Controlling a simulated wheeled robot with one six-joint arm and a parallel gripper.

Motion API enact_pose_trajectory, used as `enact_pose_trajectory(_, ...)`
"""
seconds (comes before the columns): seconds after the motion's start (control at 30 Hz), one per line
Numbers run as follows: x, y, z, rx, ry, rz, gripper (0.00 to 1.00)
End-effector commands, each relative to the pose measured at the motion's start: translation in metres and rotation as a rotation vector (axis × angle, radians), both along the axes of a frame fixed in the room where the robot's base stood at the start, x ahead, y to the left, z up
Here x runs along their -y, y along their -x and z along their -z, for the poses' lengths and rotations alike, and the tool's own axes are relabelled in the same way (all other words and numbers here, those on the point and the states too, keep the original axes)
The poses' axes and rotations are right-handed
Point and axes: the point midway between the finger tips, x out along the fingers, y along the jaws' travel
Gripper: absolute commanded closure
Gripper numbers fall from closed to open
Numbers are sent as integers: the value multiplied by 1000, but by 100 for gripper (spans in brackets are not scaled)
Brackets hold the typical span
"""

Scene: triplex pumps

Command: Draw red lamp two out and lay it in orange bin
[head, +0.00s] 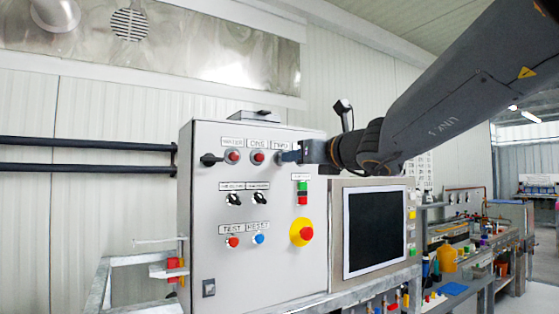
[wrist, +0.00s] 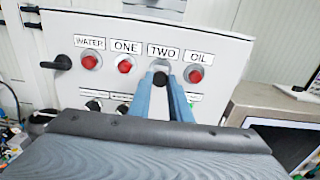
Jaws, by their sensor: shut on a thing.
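My gripper (head: 290,156) reaches the upper right of a grey control panel (head: 215,200) from the right. In the wrist view, its blue fingers (wrist: 162,82) are closed in at the spot under the label TWO (wrist: 163,51). Red lamp two is held between the fingertips; its red face is hidden, and a dark round shape shows there. I cannot tell whether the lamp is still seated in the panel. The orange bin is not clearly identifiable; a small orange shape (head: 503,268) shows far right.
Red lamps water (wrist: 90,61), one (wrist: 124,65) and oil (wrist: 195,75) sit close beside the fingers. A black handle (head: 211,159), switches and a red emergency button (head: 306,233) are on the panel. A screen (head: 376,231) stands right. A cluttered bench (head: 465,262) lies beyond.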

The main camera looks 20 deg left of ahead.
Motion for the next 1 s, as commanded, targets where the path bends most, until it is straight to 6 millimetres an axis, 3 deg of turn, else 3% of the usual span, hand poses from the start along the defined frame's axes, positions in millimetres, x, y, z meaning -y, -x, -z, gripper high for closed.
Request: enact_pose_trajectory(1.0,24,22,0,-1,-1,0,100)
